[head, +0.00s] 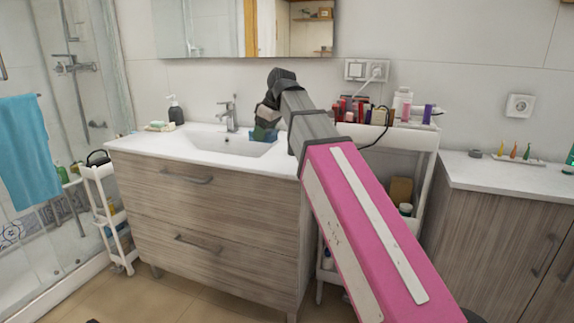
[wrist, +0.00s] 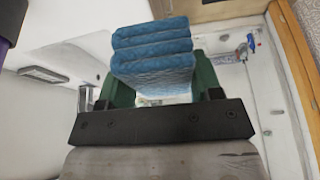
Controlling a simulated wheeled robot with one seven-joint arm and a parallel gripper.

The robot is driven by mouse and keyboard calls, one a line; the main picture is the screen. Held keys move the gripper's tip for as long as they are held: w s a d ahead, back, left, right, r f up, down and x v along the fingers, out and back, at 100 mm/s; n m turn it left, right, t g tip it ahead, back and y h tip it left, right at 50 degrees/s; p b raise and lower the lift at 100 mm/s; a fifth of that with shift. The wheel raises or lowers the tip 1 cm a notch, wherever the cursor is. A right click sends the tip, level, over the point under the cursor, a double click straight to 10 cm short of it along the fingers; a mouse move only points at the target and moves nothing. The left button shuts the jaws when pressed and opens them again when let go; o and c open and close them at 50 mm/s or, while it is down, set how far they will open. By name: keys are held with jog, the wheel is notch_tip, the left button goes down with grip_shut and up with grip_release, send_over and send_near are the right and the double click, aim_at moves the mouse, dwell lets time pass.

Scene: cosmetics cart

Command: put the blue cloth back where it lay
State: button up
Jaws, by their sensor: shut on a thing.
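The blue cloth (wrist: 153,52) is a folded, layered bundle between the green fingers of my gripper (wrist: 158,80) in the wrist view. My gripper is shut on it. In the head view my gripper (head: 266,123) is over the right part of the washbasin, and a small part of the blue cloth (head: 264,135) shows below the dark wrist. The arm hides part of the basin and counter there. I cannot tell from the head view whether the cloth touches anything.
The white washbasin (head: 205,143) has a faucet (head: 228,117) and a dark soap dispenser (head: 175,110). A white cart (head: 418,138) at the right carries crowded cosmetics. A slim white cart (head: 97,178) stands at the left, near a hanging turquoise towel (head: 27,150). The right counter (head: 500,174) has much bare surface.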

jog(key=shift+s+f, duration=0.3)
send_over(284, 163)
jog(key=d, duration=0.1)
jog(key=f, duration=0.6)
jog(key=shift+s+f, duration=0.4)
jog(key=shift+d+f, duration=0.1)
jog(key=shift+f, duration=1.95)
jog(key=shift+f, duration=0.15)
jog(key=o, duration=0.8)
jog(key=shift+o, duration=0.2)
jog(key=v, duration=1.2)
jog(key=shift+d, duration=0.1)
